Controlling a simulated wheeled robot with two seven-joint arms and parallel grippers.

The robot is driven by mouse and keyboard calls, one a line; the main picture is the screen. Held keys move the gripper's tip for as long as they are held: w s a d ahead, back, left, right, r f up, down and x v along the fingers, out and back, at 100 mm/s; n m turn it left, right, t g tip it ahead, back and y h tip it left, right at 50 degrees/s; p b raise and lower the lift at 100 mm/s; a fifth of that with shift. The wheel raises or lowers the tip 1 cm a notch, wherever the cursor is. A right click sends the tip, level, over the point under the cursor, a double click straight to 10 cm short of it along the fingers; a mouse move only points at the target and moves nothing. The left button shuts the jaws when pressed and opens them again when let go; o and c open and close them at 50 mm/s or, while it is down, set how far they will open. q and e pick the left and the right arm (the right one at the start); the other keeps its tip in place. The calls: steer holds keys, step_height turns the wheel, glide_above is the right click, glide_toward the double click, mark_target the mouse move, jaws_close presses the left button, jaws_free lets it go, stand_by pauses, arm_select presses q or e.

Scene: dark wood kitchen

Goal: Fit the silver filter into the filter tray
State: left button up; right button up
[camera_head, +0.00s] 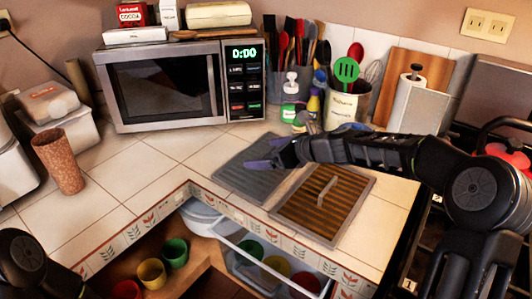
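A flat dark-grey rectangular panel (232,181) lies on the tiled counter in the middle of the head view. Beside it on the right lies a grey-rimmed panel (286,213) with brown slats and a raised silver-grey handle (324,189). I cannot tell for sure which is the silver filter and which the filter tray. My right gripper (262,154) is over the far part of the dark-grey panel, with its purple-tipped fingers apart and nothing seen between them. Its arm passes above the far edge of the slatted panel. My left gripper is out of view; part of my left arm shows at bottom left.
A microwave (165,88) stands at the back. Utensil holders, bottles and a paper-towel roll (418,108) stand behind my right arm. A brown cup (59,163) is at the left. Coloured cups (151,272) sit below the counter edge. The left counter is mostly clear.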

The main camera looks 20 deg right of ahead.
steer(key=shift+r, duration=0.1)
steer(key=shift+r, duration=0.1)
steer(key=v, duration=1.2)
steer(key=shift+c, duration=0.4)
